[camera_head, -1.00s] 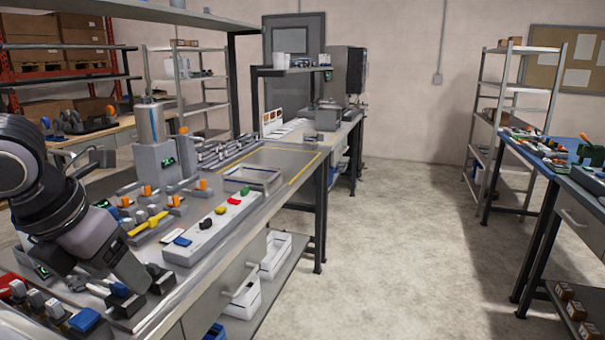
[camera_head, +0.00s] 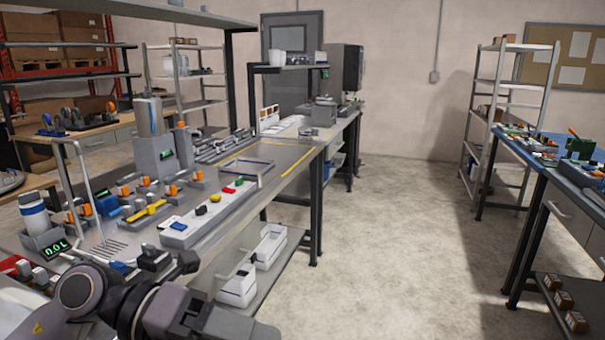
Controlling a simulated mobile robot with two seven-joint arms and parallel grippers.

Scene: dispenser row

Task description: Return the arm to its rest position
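My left arm (camera_head: 140,305) comes in from the lower left and lies bent along the bottom edge, in front of the near bench edge. Its far end is a grey block (camera_head: 205,318) that runs off the bottom of the picture. I can make out no gripper fingers on it, so my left gripper and anything in it are out of sight. My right arm and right gripper do not show.
The left bench (camera_head: 230,215) carries a dispenser with a green display (camera_head: 56,247), a tall grey dispenser (camera_head: 152,140), a button strip (camera_head: 207,210) and an open tray (camera_head: 245,180). White bins (camera_head: 240,285) stand beneath. The floor (camera_head: 400,220) between the benches is clear.

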